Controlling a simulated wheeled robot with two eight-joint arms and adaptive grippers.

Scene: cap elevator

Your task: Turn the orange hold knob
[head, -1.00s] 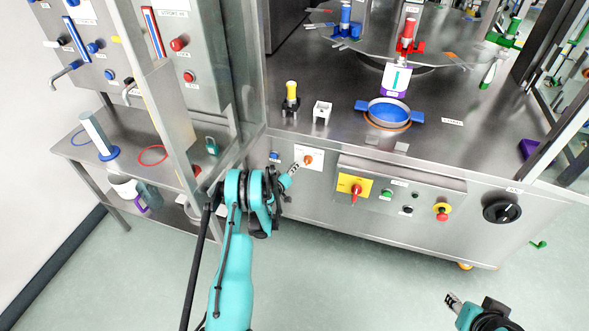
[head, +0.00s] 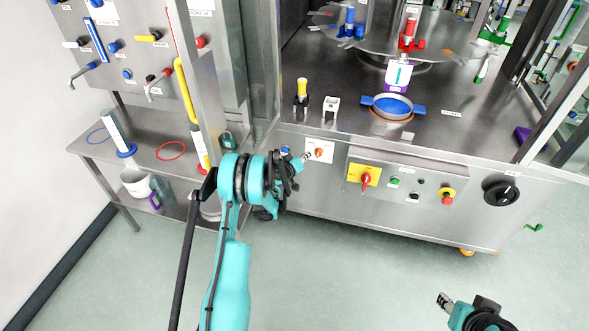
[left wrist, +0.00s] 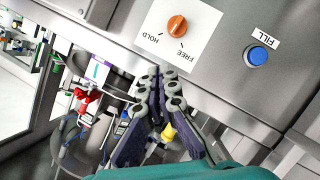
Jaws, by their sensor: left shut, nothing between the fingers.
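The orange hold knob (head: 318,152) sits on a white plate on the front of the steel machine. In the left wrist view the knob (left wrist: 177,26) is near the top, with HOLD and FREE printed beside it. My left gripper (head: 306,157) is just left of the knob in the head view, its fingertips close to it. In the left wrist view my left gripper (left wrist: 162,73) is shut and empty, with a gap in the picture between its tips and the knob. My right gripper (head: 443,300) is low at the right, far from the knob; its jaw state is unclear.
A blue FILL button (left wrist: 257,55) is beside the knob plate. A panel with a red and yellow switch (head: 365,180) and several buttons juts out to the right. A steel side shelf (head: 100,160) stands left of my left arm. The floor in front is clear.

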